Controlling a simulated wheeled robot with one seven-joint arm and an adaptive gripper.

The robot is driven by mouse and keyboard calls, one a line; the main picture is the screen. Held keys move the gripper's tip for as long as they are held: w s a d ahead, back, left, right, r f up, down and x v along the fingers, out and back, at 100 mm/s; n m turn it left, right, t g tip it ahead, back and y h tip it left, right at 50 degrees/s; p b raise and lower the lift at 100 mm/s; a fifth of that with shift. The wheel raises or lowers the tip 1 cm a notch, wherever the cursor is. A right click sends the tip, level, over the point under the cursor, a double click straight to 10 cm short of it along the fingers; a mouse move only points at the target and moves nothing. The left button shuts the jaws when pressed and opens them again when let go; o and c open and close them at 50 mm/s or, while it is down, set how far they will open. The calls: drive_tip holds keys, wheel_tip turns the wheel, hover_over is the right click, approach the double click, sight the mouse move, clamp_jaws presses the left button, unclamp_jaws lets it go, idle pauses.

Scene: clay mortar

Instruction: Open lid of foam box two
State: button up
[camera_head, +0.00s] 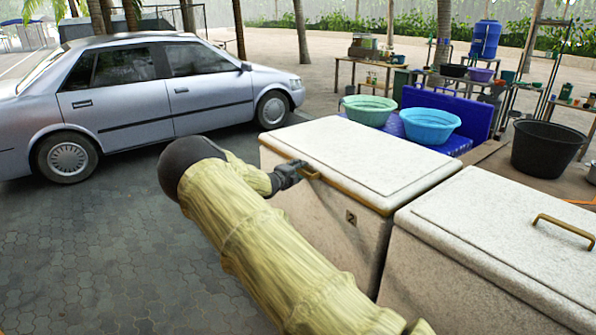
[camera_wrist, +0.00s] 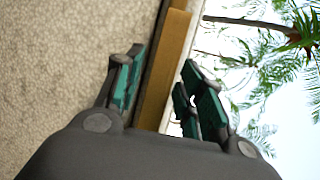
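Foam box two (camera_head: 345,225) is a speckled off-white box marked with a 2 on its front. Its pale lid (camera_head: 365,155) lies flat and shut on top, with a brass-coloured trim along its front edge. A brass handle (camera_head: 312,173) shows at the lid's front left, partly hidden by my gripper. My gripper (camera_head: 296,168) is at this handle. In the wrist view my green-padded fingers (camera_wrist: 165,90) are spread on both sides of a tan-brown bar (camera_wrist: 164,70), with gaps visible; whether either finger touches it is unclear.
A second speckled box (camera_head: 480,270) with a brass handle (camera_head: 563,230) stands close on the right. Green (camera_head: 369,110) and blue (camera_head: 430,126) basins stand behind on a blue box. A silver car (camera_head: 150,95) is parked at left. Paved ground (camera_head: 110,240) in front is clear.

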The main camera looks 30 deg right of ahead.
clamp_jaws()
drive_tip(key=shift+r, duration=0.15)
